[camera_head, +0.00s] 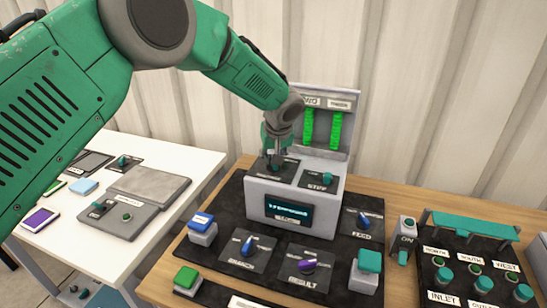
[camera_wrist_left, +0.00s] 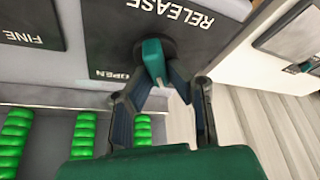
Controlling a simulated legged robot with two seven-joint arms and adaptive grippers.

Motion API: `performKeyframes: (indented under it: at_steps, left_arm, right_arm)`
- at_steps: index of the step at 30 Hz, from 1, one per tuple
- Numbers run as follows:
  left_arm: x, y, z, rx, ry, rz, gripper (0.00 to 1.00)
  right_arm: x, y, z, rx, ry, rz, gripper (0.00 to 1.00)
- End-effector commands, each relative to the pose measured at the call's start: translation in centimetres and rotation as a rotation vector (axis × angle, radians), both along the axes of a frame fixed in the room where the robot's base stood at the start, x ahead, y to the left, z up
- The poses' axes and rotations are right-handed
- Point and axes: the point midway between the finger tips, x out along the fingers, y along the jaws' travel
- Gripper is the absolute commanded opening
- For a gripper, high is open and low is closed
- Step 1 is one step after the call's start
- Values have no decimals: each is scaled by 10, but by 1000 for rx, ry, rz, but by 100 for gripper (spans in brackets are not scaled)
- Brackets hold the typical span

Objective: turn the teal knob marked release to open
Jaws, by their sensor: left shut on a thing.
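The teal release knob (camera_wrist_left: 153,60) sits on a dark panel (camera_wrist_left: 115,45) with an upside-down RELEASE label beside it in the left wrist view. The word OPEN (camera_wrist_left: 136,76) is printed on the panel close to the knob's handle; I cannot tell whether they line up exactly. My left gripper (camera_wrist_left: 158,84) is shut on the knob, a finger on either side of its handle. In the head view the gripper (camera_head: 276,160) reaches down onto the left top panel of the grey console (camera_head: 255,200) and mostly hides the knob. My right gripper is in neither view.
Another teal knob (camera_head: 327,177) stands close by on the right top panel. Green coils (camera_head: 309,128) stand upright behind. Blue knobs (camera_head: 251,244), a purple knob (camera_head: 307,265) and push buttons lie in front. A teal-railed panel (camera_head: 470,224) is at right, a white table (camera_head: 190,160) at left.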

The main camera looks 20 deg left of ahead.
Motion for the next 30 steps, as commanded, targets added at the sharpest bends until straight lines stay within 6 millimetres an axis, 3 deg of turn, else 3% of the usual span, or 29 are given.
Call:
performKeyframes:
  at_steps: [30]
  left_arm:
    - [-2,-8,-2,-14,7,-869,0]
  right_arm:
    - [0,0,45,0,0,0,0]
